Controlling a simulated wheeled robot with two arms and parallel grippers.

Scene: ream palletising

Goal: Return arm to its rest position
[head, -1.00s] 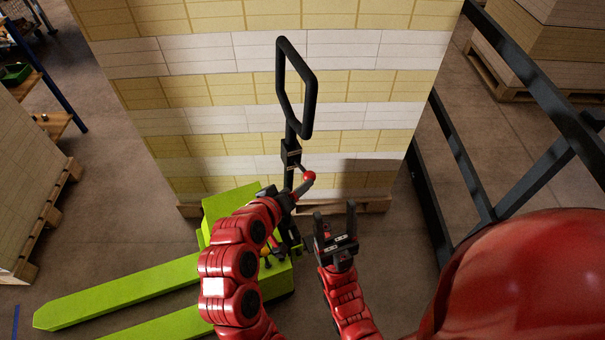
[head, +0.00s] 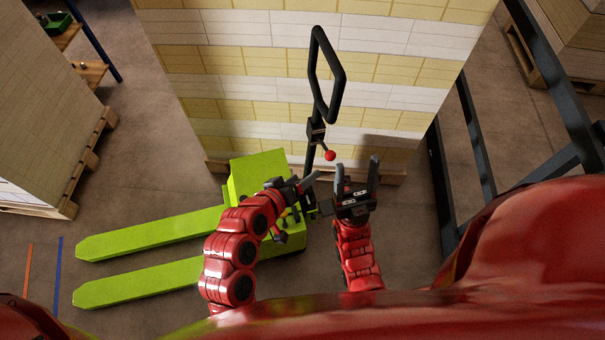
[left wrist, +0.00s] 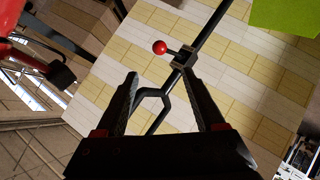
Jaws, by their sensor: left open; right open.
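My left gripper (head: 309,182) is open and empty in the head view, beside the lower column of a green pallet jack (head: 262,178). Its two fingers show apart in the left wrist view (left wrist: 162,82). The jack's black loop handle (head: 318,85) stands upright, with a red-knobbed lever (head: 330,155) just above and right of my left gripper. In the left wrist view, the handle loop (left wrist: 152,97) appears between the fingers but beyond them, and the red knob (left wrist: 159,47) is clear of them. My right gripper (head: 357,168) is open and empty, fingers pointing up, right of the jack.
A tall stack of yellow and white reams (head: 400,60) stands on a pallet behind the jack. A dark metal frame (head: 478,140) is at the right. Another loaded pallet (head: 92,150) is at the left. The jack's forks (head: 150,238) extend left over bare floor.

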